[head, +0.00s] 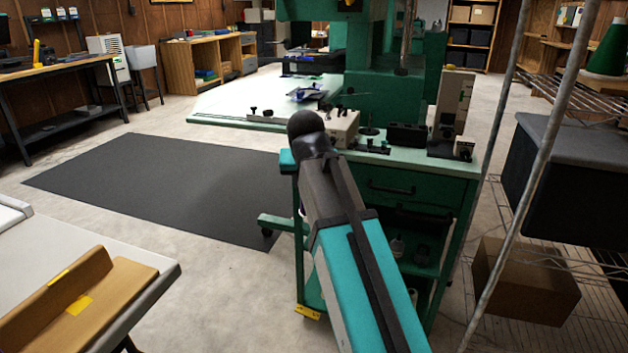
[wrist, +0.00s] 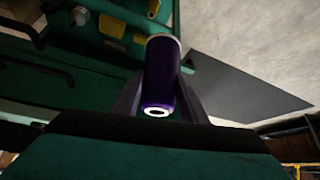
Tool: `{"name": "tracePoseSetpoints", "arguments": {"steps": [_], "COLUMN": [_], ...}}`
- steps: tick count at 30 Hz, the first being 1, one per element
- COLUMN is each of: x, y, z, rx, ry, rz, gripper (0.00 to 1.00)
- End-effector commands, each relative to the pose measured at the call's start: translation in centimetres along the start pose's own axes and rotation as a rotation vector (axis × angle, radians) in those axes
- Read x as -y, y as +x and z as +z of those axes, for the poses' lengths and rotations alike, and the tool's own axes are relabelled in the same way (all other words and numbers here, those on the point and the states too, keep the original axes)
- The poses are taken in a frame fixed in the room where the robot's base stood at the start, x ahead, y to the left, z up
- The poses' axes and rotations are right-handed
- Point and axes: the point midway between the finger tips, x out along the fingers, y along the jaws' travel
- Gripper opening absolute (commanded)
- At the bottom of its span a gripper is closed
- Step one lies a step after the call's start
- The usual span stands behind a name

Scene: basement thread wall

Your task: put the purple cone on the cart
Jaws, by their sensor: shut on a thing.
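The purple cone (wrist: 160,75) is between the two dark fingers of my gripper (wrist: 159,92) in the wrist view, with its pale ring-shaped end towards the camera. The gripper is shut on it. In the head view my arm reaches towards the left front of the green cart (head: 430,197) and hides most of the gripper and cone. The cart has a pale green top, a drawer and open shelves below. In the wrist view green shelving with yellow and grey items lies behind the cone at upper left.
Black boxes (head: 408,134) and small fittings crowd the cart's back edge. A wire rack with a grey-topped bin (head: 570,140) and a cardboard box (head: 525,282) stands at right. A dark mat (head: 170,185) covers open floor at left. A table with brown cardboard (head: 90,300) is front left.

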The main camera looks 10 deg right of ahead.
Motion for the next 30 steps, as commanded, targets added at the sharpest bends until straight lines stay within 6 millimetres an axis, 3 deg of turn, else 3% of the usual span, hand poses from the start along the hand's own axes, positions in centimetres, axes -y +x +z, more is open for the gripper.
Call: {"name": "tracePoseSetpoints", "arguments": {"steps": [1,30], "x": [-0.1,-0.5], "y": [-1.2,-10.5], "z": [-0.7,-6.1], "rx": [0.0,0.004], "ry": [-0.004,-0.077], "rz": [-0.002,-0.047], "gripper": [0.09,0.09]}}
